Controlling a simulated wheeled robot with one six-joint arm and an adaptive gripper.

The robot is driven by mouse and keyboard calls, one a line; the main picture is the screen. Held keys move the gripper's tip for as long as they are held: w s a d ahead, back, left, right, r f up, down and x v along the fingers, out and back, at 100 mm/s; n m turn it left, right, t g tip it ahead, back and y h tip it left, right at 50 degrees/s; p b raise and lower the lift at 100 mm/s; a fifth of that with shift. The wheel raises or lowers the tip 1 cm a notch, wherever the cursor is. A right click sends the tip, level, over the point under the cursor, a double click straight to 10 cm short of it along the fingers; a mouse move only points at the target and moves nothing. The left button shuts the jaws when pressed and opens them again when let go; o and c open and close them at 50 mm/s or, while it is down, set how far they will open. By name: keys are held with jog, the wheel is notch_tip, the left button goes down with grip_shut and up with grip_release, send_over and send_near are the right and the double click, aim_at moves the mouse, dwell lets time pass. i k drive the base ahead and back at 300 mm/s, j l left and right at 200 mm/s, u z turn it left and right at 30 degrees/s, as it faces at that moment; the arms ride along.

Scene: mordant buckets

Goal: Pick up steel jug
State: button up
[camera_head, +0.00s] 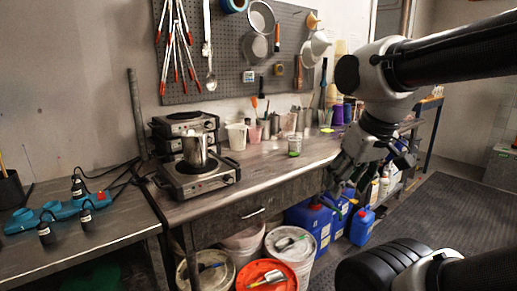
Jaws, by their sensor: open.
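The steel jug (195,149) is a shiny metal vessel. It stands upright on the front hot plate (198,180), toward the left end of the workbench. My gripper (345,192) is at the right, in front of the bench's front edge and pointing down. It is open and empty, well apart from the jug. My arm comes in from the upper right. The fingertips are small and dark against the blue containers behind them.
More hot plates (185,125) are stacked behind the jug. Lidded buckets (266,275) and blue containers (310,222) sit below the bench. A lower table (95,240) with a blue power strip is at left.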

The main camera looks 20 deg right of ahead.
aim_at(195, 141)
jog(key=i+l+u, duration=0.1)
jog(key=l, duration=0.25)
jog(key=i+l, duration=0.15)
jog(key=l, duration=0.15)
jog(key=i+l+u, duration=0.15)
jog(key=l, duration=0.2)
jog(key=i+l+u, duration=0.1)
jog(key=l, duration=0.25)
jog(key=i+l+u, duration=0.1)
jog(key=l, duration=0.3)
jog(key=i+l+u, duration=0.15)
jog(key=l, duration=0.3)
jog(key=i+l+u, duration=0.1)
jog(key=l, duration=0.3)
jog(key=i+l+u, duration=0.15)
jog(key=l, duration=0.3)
